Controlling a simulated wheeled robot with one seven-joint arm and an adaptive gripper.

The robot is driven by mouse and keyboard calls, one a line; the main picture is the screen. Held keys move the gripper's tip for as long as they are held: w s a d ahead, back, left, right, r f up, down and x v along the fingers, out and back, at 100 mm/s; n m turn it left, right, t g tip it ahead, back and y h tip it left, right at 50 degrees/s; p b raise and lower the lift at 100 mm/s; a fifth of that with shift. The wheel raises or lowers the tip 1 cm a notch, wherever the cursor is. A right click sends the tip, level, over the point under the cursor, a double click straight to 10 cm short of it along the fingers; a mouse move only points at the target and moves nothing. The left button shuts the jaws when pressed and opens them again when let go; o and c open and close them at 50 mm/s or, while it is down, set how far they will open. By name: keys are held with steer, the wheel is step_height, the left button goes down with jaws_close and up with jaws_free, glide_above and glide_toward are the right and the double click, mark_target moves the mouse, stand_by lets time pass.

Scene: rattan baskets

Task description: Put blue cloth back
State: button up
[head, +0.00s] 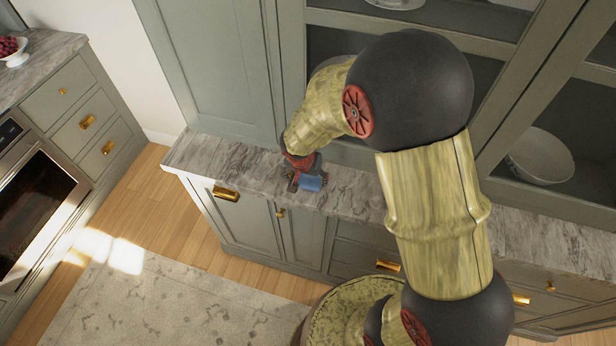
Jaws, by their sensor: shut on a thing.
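My gripper (297,182) is at the counter's front edge and is shut on the blue cloth. The cloth looks folded or rolled. My arm comes down over the counter from the right and hides part of the counter behind it. I cannot tell whether the cloth touches the counter. No rattan basket shows in this view.
Grey-green cabinet doors (213,60) rise behind the counter. A white bowl (540,157) stands behind the glass at right. An oven (38,205) and drawers are at left. A patterned rug (170,305) lies on the wooden floor. The counter left of my gripper is clear.

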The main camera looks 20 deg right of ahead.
steer(key=shift+f, duration=0.2)
steer(key=o, duration=1)
steer(key=shift+o, duration=0.6)
steer(key=shift+r, duration=0.1)
steer(key=s+r+n+t+p, duration=0.1)
steer(key=s+r, duration=0.3)
steer(key=r, duration=0.7)
steer(key=s+r+n+p, duration=0.1)
steer(key=s+r, duration=0.3)
steer(key=r, duration=0.7)
steer(key=s+r+n+t+y, duration=0.1)
steer(key=s+r+n, duration=0.1)
steer(key=s+r, duration=0.2)
steer(key=s+r+n+y, duration=0.1)
steer(key=s+r+n, duration=0.2)
steer(key=s, duration=0.7)
step_height(320, 180, up, 2)
steer(key=shift+r+t, duration=0.1)
steer(key=shift+t, duration=0.3)
steer(key=shift+d, duration=0.1)
